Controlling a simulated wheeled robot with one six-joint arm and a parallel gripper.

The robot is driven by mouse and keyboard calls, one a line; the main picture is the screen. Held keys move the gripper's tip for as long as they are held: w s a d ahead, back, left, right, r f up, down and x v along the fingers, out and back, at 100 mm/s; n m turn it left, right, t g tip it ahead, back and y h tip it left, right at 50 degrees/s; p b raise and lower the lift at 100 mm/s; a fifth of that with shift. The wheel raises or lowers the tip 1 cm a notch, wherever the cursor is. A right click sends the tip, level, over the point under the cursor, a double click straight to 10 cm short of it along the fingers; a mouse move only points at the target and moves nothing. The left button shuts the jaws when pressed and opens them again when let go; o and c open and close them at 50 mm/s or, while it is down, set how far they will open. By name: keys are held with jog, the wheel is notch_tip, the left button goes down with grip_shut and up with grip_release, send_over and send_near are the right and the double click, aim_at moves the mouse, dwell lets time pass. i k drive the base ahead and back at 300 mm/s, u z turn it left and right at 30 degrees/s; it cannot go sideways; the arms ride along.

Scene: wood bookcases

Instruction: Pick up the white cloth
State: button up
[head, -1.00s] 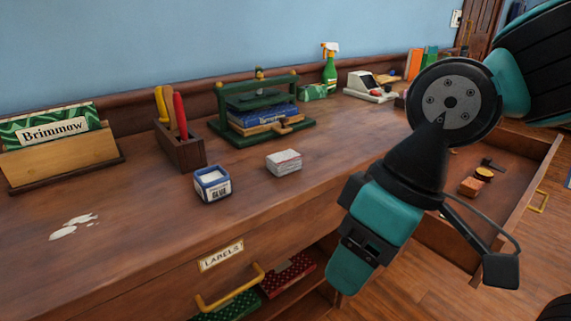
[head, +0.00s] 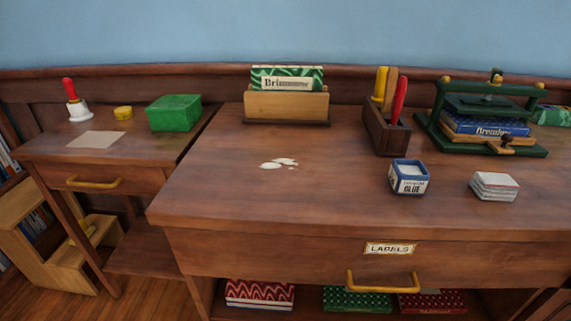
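I see nothing that is clearly a white cloth in the head view. A small white stack with layered edges (head: 494,186) lies on the desk at the right; I cannot tell whether it is folded cloth or cards. A flat pale sheet (head: 96,139) lies on the side table at the left; it looks more like paper. White spilled patches (head: 279,163) lie flat on the desk, left of the blue glue pot (head: 409,177). My gripper is not in view.
The desk (head: 240,200) holds a wooden file holder (head: 285,106), a tool box (head: 386,135) and a green press (head: 490,105). A step stool (head: 45,250) stands at left.

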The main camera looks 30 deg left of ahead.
aim_at(489, 187)
jog(key=u, duration=0.55)
jog(key=k, duration=1.3)
jog(key=z, duration=0.05)
jog(key=i, duration=0.65)
jog(key=z, duration=0.55)
jog(key=i, duration=0.7)
jog(key=u, duration=0.7)
jog(key=i, duration=0.55)
jog(key=u, duration=0.55)
